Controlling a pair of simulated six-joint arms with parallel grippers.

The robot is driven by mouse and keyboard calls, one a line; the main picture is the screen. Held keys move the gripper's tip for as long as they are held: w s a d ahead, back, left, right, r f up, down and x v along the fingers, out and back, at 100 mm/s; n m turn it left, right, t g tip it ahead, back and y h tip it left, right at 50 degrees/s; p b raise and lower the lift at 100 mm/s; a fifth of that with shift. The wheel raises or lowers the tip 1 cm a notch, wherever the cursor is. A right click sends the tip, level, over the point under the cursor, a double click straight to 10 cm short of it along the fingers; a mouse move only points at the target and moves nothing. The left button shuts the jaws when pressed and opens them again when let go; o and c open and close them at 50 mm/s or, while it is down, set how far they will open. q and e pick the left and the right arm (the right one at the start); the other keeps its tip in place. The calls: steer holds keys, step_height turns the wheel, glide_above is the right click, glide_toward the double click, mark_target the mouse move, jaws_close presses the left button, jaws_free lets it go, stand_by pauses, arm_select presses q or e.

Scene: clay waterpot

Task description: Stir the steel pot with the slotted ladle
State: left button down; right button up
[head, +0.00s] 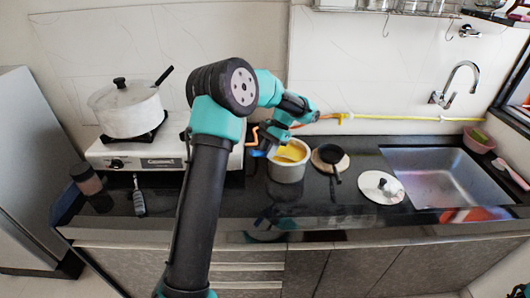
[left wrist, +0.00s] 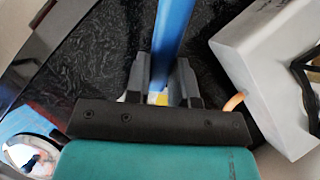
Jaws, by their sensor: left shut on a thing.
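My left gripper (head: 268,138) is shut on a blue handle (left wrist: 170,45), which runs up between the fingers in the left wrist view; it seems to be the slotted ladle. In the head view a bit of blue (head: 258,153) shows beside the gripper, left of a light-coloured pot (head: 287,173) on the counter. This pot seems to be the steel pot. Something yellow (head: 292,152) shows in its mouth; I cannot tell whether it is the ladle's head or the contents. The ladle's slots are not visible. My right gripper is not in view.
A white stove (head: 135,155) with a lidded pot (head: 130,110) stands at left. A small black pan (head: 332,157) and a lid (head: 380,187) lie right of the pot, before the sink (head: 445,178). An orange hose (head: 325,117) runs along the wall.

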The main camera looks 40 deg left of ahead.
arm_select(q)
steer(key=shift+w+a, duration=0.1)
steer(key=shift+w, duration=0.35)
steer(key=shift+s+a+r+t+h, duration=0.1)
steer(key=shift+s+a+t+h, duration=0.25)
steer(key=shift+s+t, duration=0.65)
steer(key=shift+s+a+r+t+h, duration=0.2)
steer(key=shift+s+a+t, duration=0.4)
steer(key=shift+t, duration=0.6)
steer(key=shift+s+a+r+t+h, duration=0.1)
steer(key=shift+s+a+t+h, duration=0.2)
steer(key=shift+s+t, duration=0.7)
stand_by(0.8)
steer(key=shift+w, duration=0.1)
stand_by(0.5)
